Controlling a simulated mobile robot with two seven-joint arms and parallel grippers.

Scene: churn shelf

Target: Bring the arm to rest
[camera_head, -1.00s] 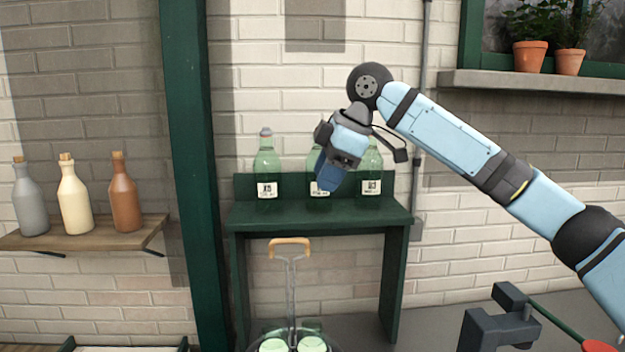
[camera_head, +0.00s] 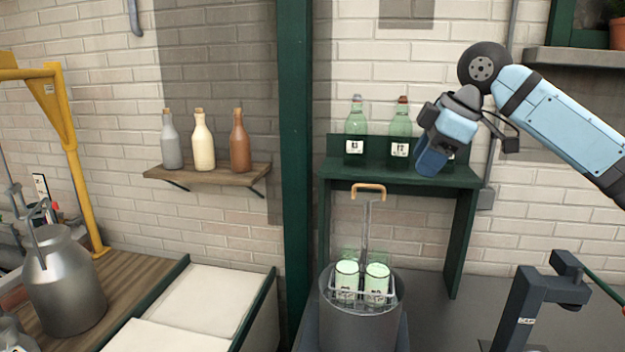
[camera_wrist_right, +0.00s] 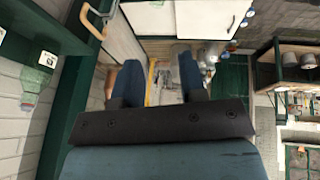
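My right gripper (camera_head: 430,162) hangs in front of the right end of the green shelf (camera_head: 395,170) in the head view, fingers pointing down. In the right wrist view its two blue fingers (camera_wrist_right: 160,80) are apart with nothing between them. Two green bottles stand upright on the shelf, one at the left (camera_head: 355,133) and one with a red-brown top (camera_head: 401,130). A third bottle is mostly hidden behind my gripper. My left gripper does not show.
A metal bucket (camera_head: 360,325) with a wire carrier of green-topped containers (camera_head: 376,283) stands below the shelf. Three corked bottles (camera_head: 203,142) stand on a wooden wall shelf (camera_head: 210,175). A milk can (camera_head: 65,285) is at left.

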